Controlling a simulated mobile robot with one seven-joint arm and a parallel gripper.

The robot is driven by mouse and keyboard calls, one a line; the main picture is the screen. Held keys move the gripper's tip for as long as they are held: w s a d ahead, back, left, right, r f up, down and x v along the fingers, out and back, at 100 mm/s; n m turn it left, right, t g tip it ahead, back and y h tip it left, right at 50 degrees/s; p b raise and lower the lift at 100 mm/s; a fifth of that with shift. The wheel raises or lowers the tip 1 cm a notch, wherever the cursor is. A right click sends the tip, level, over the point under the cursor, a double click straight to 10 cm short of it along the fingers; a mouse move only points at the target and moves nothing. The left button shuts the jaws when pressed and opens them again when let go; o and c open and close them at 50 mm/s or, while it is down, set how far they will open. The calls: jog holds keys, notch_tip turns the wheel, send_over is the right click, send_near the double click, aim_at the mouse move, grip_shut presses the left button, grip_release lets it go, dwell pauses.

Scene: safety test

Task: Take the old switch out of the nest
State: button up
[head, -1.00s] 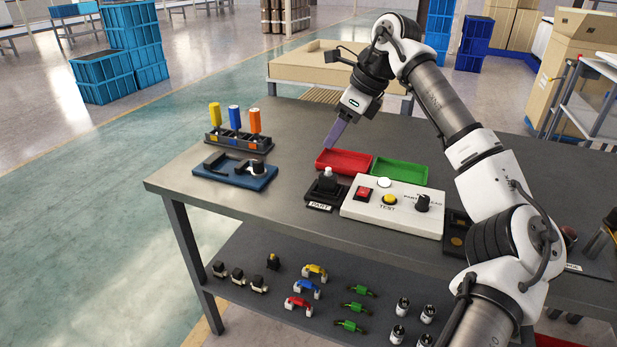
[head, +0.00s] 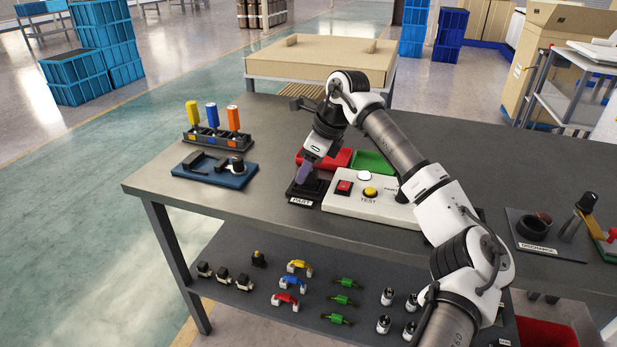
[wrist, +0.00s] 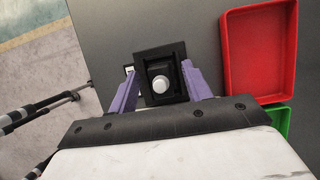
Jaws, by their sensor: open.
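The old switch, a black body with a pale round cap (wrist: 159,84), sits upright in the black nest (wrist: 176,51) labelled PART. In the head view the nest (head: 292,187) is on the table's near side, left of the white test box, and my gripper hides most of the switch. My gripper (wrist: 161,80) has purple fingers, one on each side of the switch in the wrist view. It is open, and gaps show between fingers and switch. In the head view my gripper (head: 304,172) points down over the nest.
A red tray (wrist: 262,50) and a green tray (wrist: 278,122) lie beside the nest. The white test box (head: 345,208) with buttons stands right of it. A blue fixture (head: 213,173) and a screwdriver rack (head: 217,137) stand left.

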jog(key=shift+a+f, duration=0.25)
jog(key=shift+f, duration=0.4)
grip_shut()
jog(key=shift+r, duration=0.1)
